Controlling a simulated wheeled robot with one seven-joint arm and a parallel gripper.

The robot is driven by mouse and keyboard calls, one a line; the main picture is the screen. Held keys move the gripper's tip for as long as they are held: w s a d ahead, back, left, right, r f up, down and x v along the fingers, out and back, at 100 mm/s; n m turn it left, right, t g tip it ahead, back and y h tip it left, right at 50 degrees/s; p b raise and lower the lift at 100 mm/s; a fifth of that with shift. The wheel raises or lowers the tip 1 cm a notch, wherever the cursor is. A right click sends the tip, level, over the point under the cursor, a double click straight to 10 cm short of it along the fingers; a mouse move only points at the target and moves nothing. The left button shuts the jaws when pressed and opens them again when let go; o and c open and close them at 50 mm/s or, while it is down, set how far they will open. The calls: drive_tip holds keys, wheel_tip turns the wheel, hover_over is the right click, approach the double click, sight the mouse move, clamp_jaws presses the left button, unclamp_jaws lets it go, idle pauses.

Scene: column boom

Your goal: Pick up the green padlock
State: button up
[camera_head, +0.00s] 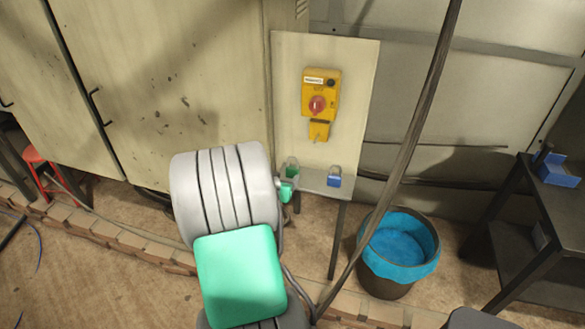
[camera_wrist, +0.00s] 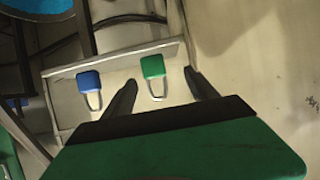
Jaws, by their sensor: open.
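The green padlock (camera_wrist: 153,67) rests on a small shelf (camera_wrist: 118,66), its silver shackle pointing toward my gripper in the wrist view. My gripper (camera_wrist: 160,77) is open, with one dark finger on each side of the padlock's shackle in the picture. I cannot tell from this view how far the fingertips are above or short of it.
A pale panel with a yellow switch box (camera_head: 321,92) rises behind the shelf. A slanting dark cable (camera_head: 420,110) passes right of it. A bin with a blue liner (camera_head: 400,245) and a dark table (camera_head: 550,215) stand to the right. Metal cabinets (camera_head: 160,70) stand left.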

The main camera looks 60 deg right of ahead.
sight(291, 172)
drive_tip(key=shift+s+d, duration=0.75)
drive_tip(key=shift+d, duration=0.05)
drive_tip(key=p+x, duration=0.1)
drive_tip(key=x, duration=0.2)
drive_tip(key=p+x, duration=0.1)
drive_tip(key=x, duration=0.3)
drive_tip(key=shift+w+d+f, duration=0.1)
drive_tip(key=shift+w+f, duration=0.1)
drive_tip(key=shift+w, duration=0.05)
drive_tip(key=shift+r+h, duration=0.1)
drive_tip(key=shift+h, duration=0.2)
clamp_jaws()
